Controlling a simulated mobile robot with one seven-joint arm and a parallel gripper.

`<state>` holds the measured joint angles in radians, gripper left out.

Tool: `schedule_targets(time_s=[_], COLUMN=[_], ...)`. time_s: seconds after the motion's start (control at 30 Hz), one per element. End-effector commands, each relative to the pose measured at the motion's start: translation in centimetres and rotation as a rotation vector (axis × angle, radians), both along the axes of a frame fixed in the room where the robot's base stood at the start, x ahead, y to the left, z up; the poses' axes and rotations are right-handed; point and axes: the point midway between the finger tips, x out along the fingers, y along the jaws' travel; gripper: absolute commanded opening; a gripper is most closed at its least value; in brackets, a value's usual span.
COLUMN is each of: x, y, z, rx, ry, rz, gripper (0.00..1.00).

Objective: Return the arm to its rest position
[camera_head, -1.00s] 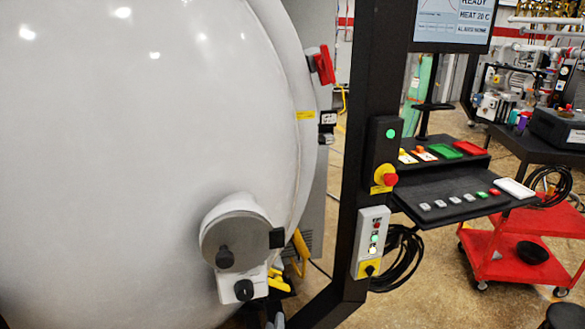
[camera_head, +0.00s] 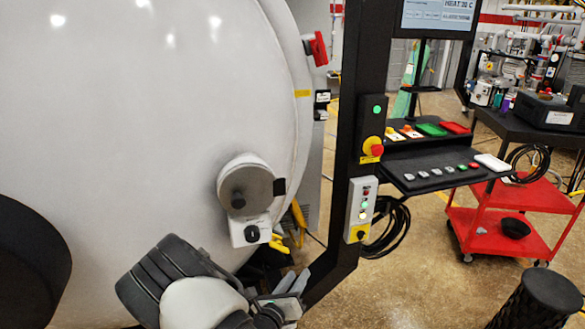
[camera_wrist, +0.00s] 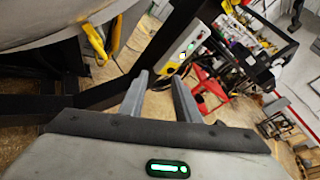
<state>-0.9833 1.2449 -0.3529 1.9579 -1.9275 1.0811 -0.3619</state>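My gripper (camera_head: 293,282) is at the bottom centre of the head view, in front of the furnace's lower edge. In the wrist view my gripper (camera_wrist: 160,88) has its two grey fingers apart, with nothing held between them. My arm is folded low in the head view, and part of it is cut off by the bottom edge. The white furnace door (camera_head: 130,130) fills the left of the head view. Its round grey latch housing (camera_head: 246,190) is above my gripper.
A black post (camera_head: 361,90) stands right of the door and carries a control box (camera_head: 361,210). A button shelf (camera_head: 440,175) juts out to the right. A red cart (camera_head: 480,235) stands beyond it. Bare floor (camera_head: 400,285) shows right of the post.

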Motion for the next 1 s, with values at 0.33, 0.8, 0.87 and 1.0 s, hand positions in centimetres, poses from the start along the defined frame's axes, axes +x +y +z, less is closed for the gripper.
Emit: schedule_targets(time_s=[0.33,0.8,0.87,1.0], x=[-4.7,-20.4,-22.0,-25.2], y=[-13.4,-18.7,-18.2,-16.4], z=[16.1,29.5,31.1,34.5], rx=[0.628,1.610,1.745,2.060], ry=[-0.265,-0.672,-0.720,-0.817], rz=[-0.763,-1.668,-1.753,-1.912], gripper=[0.30,0.30,0.30,0.30])
